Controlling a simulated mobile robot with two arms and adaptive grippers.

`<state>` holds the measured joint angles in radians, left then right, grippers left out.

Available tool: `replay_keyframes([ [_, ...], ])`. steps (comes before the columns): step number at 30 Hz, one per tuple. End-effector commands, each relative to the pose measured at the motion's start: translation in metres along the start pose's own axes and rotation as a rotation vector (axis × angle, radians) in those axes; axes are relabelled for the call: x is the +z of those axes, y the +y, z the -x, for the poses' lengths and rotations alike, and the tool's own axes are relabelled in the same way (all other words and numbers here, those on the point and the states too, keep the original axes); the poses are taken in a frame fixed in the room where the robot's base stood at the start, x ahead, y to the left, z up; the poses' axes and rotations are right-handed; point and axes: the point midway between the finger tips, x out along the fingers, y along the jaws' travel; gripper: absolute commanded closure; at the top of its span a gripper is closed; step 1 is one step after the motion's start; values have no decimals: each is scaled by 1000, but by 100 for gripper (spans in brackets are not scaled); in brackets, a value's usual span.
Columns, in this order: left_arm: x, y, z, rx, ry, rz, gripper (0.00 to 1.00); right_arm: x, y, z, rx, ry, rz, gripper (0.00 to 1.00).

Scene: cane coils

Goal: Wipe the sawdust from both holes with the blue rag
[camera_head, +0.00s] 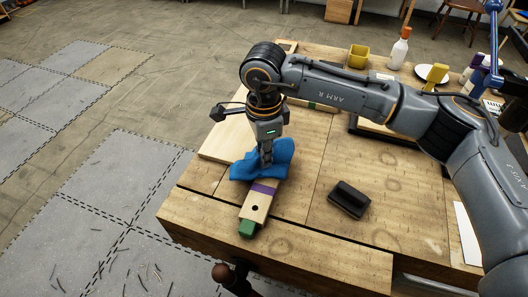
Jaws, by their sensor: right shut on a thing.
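The blue rag (245,168) is bunched in my right gripper (266,160), which is shut on it and points down. The rag lies over the far part of a light wooden piece (265,198) with a purple band and a green end. One dark hole (255,208) shows on this piece, between the purple band and the green end. I see no second hole; the rag covers the part beyond the band. Sawdust is too small to make out. My left gripper is not in view.
The pieces lie on a wooden workbench (310,225). A black block (349,199) sits to the right of the wooden piece. A yellow container (358,56), a white bottle (399,48) and a plate (432,73) stand at the back. The bench front has bare room.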

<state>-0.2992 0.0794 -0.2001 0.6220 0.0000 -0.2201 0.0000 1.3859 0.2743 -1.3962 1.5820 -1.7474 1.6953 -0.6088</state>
Motion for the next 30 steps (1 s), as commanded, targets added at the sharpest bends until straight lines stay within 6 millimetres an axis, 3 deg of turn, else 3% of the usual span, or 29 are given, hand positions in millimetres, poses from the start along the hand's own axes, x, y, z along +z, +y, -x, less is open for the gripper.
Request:
replay_keyframes([
  [5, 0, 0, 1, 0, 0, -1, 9, 0, 0, 1, 0, 0, -1, 100],
  [6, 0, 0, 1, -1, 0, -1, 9, 0, 0, 1, 0, 0, -1, 84],
  [15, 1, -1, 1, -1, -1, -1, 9, 0, 0, 1, 0, 0, 0, 25],
  [30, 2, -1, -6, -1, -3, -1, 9, 0, 0, -6, 0, 0, 0, 25],
])
